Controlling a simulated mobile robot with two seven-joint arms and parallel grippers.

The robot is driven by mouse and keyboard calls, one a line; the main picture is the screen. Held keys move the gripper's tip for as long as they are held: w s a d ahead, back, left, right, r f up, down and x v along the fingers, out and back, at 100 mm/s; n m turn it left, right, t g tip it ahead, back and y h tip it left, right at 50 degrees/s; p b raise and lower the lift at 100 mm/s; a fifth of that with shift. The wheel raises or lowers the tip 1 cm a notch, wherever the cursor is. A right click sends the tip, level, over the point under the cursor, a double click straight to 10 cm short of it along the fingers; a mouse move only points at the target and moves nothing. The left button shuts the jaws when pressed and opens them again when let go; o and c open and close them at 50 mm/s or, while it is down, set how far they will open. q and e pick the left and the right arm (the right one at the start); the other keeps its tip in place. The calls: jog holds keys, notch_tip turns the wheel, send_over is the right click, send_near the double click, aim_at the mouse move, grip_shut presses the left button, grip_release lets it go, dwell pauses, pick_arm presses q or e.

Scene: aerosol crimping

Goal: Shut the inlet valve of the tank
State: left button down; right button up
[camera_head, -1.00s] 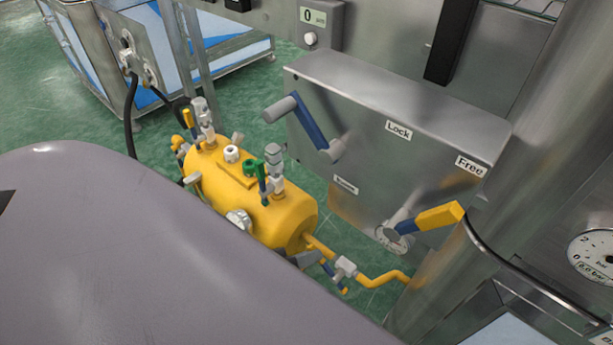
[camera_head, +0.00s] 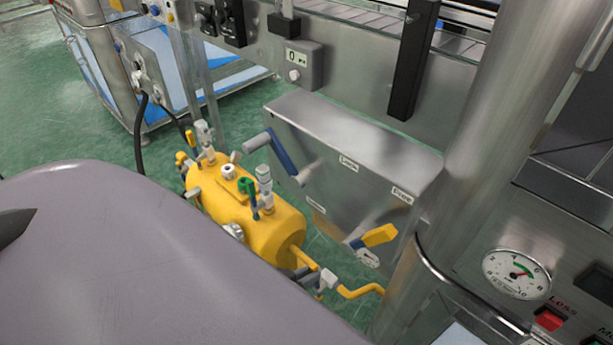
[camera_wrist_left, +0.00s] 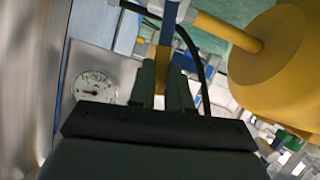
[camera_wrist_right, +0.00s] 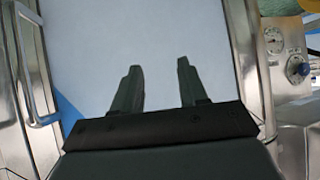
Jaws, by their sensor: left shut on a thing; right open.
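The yellow tank (camera_head: 260,230) lies on its side behind the grey rounded body in front. A yellow pipe (camera_head: 357,292) leaves its near right end through a grey inlet valve (camera_head: 328,279). My left gripper (camera_head: 301,272) is low beside this valve, mostly hidden by the grey body. In the left wrist view the fingers (camera_wrist_left: 163,88) are closed on the yellow end of the blue valve lever (camera_wrist_left: 168,30). The pipe (camera_wrist_left: 228,32) enters the tank (camera_wrist_left: 265,60) beside it. My right gripper (camera_wrist_right: 157,88) is open and empty in front of a pale panel.
A steel box (camera_head: 350,170) with a blue-armed lever and a yellow-handled lever (camera_head: 378,236) stands right behind the tank. A steel column (camera_head: 480,130) and a pressure gauge (camera_head: 517,273) are at right. Green floor (camera_head: 60,125) is clear at left.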

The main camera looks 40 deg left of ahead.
pick_arm(q)
jog(key=shift+s+d+m+y, duration=0.15)
jog(key=shift+d+m+y, duration=0.5)
jog(key=shift+d, duration=0.2)
pick_arm(e)
jog(key=shift+s+f, duration=0.15)
jog(key=shift+s, duration=0.25)
jog(key=shift+w+r, duration=0.2)
pick_arm(q)
jog(key=c, duration=1.1)
grip_release()
jog(key=shift+d, duration=0.1)
jog(key=shift+o, duration=0.2)
jog(key=shift+s+r+p, duration=0.1)
jog(key=shift+r+p, duration=0.1)
jog(key=shift+p, duration=0.15)
pick_arm(e)
jog(key=shift+s+r, duration=0.1)
jog(key=shift+r, duration=0.05)
